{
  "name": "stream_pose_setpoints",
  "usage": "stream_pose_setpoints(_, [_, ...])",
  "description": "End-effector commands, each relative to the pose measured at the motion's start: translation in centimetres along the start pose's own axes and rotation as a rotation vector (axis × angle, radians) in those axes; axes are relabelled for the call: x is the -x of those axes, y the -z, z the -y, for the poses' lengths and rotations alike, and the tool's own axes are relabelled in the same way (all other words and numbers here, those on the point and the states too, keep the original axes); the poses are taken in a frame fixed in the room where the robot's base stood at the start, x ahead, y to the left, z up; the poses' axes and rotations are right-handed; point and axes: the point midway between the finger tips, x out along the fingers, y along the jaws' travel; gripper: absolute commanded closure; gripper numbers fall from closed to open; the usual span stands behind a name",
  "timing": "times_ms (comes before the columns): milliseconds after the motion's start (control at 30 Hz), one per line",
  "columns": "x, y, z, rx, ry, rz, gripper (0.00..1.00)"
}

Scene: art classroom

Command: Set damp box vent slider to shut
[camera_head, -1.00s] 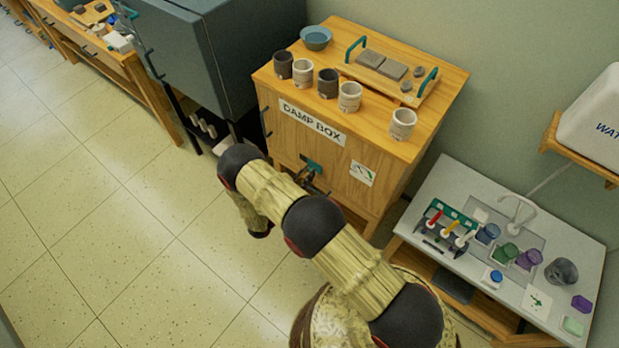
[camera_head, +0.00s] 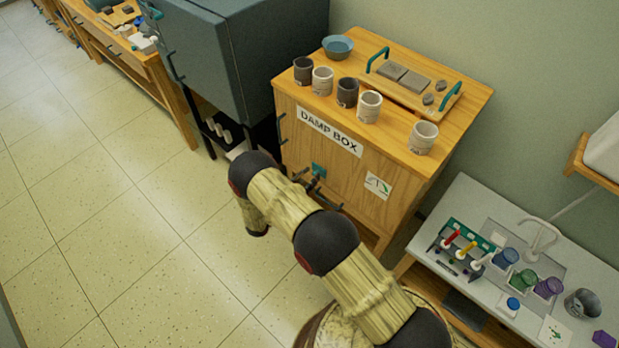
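The damp box (camera_head: 350,172) is a wooden cabinet with a "DAMP BOX" label on its front. A small teal piece (camera_head: 318,170), which looks like the vent slider, sits on the front below the label. Its exact setting is too small to read. Dark parts that look like my gripper (camera_head: 312,184) show just below and in front of the teal piece, partly hidden behind my arm. I cannot tell whether they touch it or whether the fingers are open or shut.
Several cups (camera_head: 347,91), a blue bowl (camera_head: 338,46) and a wooden tray with teal handles (camera_head: 448,97) stand on the damp box. A dark grey cabinet (camera_head: 285,60) is to its left, a sink counter (camera_head: 480,205) to its right. The floor at left is clear.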

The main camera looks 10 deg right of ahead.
Motion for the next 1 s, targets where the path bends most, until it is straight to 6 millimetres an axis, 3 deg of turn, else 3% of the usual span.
stream_pose_setpoints(267, [0.0, 0.1, 0.2, 0.002, 0.002, 0.000, 0.67])
stream_pose_setpoints(433, [1.1, 0.1, 0.1, 0.003, 0.000, 0.000, 0.67])
stream_pose_setpoints(800, [8.3, 0.1, 0.0, 0.002, -0.003, 0.000, 0.67])
stream_pose_setpoints(1000, [11.1, 0.1, 0.0, 0.002, 0.000, 0.000, 0.67])
